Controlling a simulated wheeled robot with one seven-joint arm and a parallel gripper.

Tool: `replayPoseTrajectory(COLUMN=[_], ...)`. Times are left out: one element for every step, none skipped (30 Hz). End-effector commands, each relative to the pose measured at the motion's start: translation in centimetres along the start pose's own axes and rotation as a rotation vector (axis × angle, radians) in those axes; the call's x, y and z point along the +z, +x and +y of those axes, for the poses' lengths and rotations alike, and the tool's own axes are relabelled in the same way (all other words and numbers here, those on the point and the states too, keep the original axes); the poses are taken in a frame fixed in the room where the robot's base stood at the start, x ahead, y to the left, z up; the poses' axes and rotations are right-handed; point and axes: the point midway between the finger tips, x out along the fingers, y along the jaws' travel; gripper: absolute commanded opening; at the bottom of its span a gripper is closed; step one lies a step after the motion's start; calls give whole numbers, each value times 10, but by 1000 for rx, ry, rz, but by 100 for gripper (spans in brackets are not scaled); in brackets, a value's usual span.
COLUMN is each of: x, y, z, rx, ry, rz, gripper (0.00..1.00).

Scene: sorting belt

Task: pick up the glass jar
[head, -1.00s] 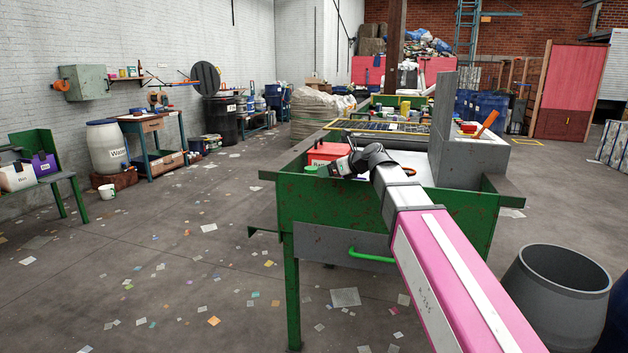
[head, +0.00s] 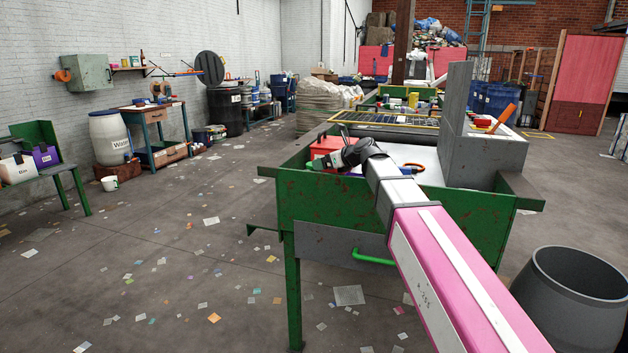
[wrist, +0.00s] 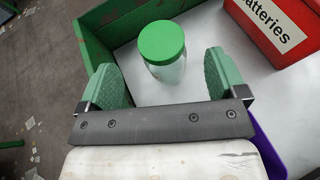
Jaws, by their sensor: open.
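The glass jar (wrist: 165,74) is clear with a green lid and stands on the white table surface in the wrist view, near the green side wall. My gripper (wrist: 160,82) is open, with one green finger pad on each side of the jar in the picture. The jar is ahead of the gripper's palm bar, and no contact with the pads is visible. In the head view my gripper (head: 322,165) is small at the near left corner of the sorting table, and I cannot make out the jar there.
A red box labelled "Batteries" (wrist: 281,25) stands to the right of the jar. A purple thing (wrist: 268,148) lies partly under my gripper at the lower right. The green wall (wrist: 112,33) of the table (head: 400,213) runs close by on the left.

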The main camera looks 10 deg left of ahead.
Motion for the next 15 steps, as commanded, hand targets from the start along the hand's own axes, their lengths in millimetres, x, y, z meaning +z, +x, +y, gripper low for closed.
replayPoseTrajectory(x=[0, 0, 0, -1, -1, -1, -2, -2, -2, -2, -2, -2, -2, -2, -2], y=[3, 4, 7, 9, 12, 17, 22, 26, 32, 37, 41, 46, 49, 51, 53], z=[0, 0, -1, -1, -1, -1, -2, -2, -2, -2, -2, -2, -2, -2, -1], rx=[0, 0, 0, 0, 0, 0, 0, 1, 1, 1, 0, 0, 0, 0, 0], ry=[0, 0, 0, 0, 0, 0, 1, 1, 0, 0, 0, 0, 0, 0, 0], rz=[0, 0, 0, 0, 0, 1, 1, 1, 1, 1, 0, 0, 0, 0, 0], gripper=[90, 90, 90, 90, 90, 90, 90, 90, 90, 90, 90, 90, 90, 90, 90])
